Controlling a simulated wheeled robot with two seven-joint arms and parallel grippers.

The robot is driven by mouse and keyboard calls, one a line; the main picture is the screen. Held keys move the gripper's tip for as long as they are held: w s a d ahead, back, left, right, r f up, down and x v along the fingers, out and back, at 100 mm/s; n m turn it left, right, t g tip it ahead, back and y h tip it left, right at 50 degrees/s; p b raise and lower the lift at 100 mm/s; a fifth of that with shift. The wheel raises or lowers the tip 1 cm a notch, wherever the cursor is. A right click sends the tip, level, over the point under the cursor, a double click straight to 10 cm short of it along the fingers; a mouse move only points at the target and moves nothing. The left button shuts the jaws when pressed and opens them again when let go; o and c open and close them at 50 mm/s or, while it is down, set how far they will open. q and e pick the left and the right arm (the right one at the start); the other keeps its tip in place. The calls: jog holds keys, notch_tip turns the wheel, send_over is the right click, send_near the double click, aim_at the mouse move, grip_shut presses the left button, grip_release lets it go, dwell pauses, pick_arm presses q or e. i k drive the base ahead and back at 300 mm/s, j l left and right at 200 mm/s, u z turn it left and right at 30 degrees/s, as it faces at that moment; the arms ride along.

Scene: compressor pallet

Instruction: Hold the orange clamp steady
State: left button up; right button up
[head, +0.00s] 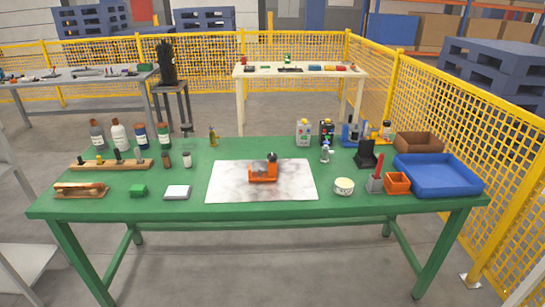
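The orange clamp (263,174) sits on a stained white mat (225,185) at the middle of the green table. It has an orange base and a dark rounded part (272,158) at its upper right. What the dark part is, I cannot tell at this size. Nothing touches the clamp from above. Neither of my grippers shows in the head view.
Bottles (119,135) and a wooden rack (112,163) stand at the table's left. A green block (139,191) and a white box (177,192) lie left of the mat. A round tin (344,185), orange bin (397,182) and blue tray (440,187) stand right.

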aim_at(271, 157)
jog(key=i+j+z, duration=0.3)
jog(key=i+j, duration=0.2)
jog(key=i, duration=0.3)
jog(key=i+j+z, duration=0.3)
jog(key=i+j, duration=0.4)
